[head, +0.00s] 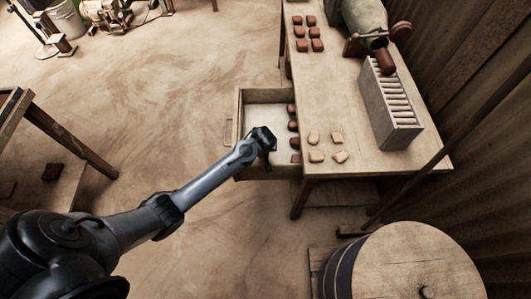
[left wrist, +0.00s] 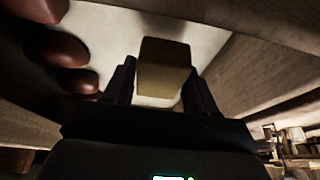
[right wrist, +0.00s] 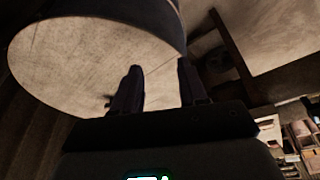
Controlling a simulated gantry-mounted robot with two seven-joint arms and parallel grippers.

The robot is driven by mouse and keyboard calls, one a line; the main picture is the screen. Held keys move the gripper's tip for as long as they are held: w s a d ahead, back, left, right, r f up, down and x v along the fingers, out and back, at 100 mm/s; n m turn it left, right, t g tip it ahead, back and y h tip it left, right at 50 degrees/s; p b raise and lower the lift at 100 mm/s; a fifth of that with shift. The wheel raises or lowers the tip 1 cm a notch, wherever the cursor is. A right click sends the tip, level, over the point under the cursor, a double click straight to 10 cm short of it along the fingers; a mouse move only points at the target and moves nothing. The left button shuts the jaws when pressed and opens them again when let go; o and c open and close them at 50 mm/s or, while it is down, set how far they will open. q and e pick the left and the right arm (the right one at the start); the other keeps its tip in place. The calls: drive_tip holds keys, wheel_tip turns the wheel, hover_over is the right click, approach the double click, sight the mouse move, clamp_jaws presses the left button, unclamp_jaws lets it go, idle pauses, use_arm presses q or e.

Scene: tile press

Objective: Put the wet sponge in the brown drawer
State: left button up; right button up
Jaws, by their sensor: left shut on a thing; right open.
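The brown wooden drawer (head: 238,108) is pulled out from the left side of the workbench in the head view. Its floor is pale, and red-brown tiles (head: 293,125) lie along its right side. My left gripper (head: 266,150) is over the drawer. In the left wrist view my left gripper (left wrist: 158,85) is shut on a yellowish-brown block, the sponge (left wrist: 163,68), with the pale drawer floor (left wrist: 105,35) beyond it. The sponge is hidden in the head view. I cannot tell whether it touches the floor. My right gripper (right wrist: 158,85) is open and empty in the right wrist view.
Pale tiles (head: 316,156) and red-brown tiles (head: 315,32) lie on the workbench (head: 345,90). A grey rack (head: 388,108) and a press (head: 365,22) stand there too. A round-topped barrel (head: 405,262) stands at lower right; its top (right wrist: 85,65) is near my right gripper.

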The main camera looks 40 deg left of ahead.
use_arm(q)
drive_tip(key=shift+f+b, duration=0.85)
drive_tip(key=shift+f, duration=1.5)
drive_tip(key=shift+a, duration=0.1)
drive_tip(key=o, duration=0.9)
drive_tip(key=shift+f, duration=0.1)
drive_tip(key=shift+o, duration=0.2)
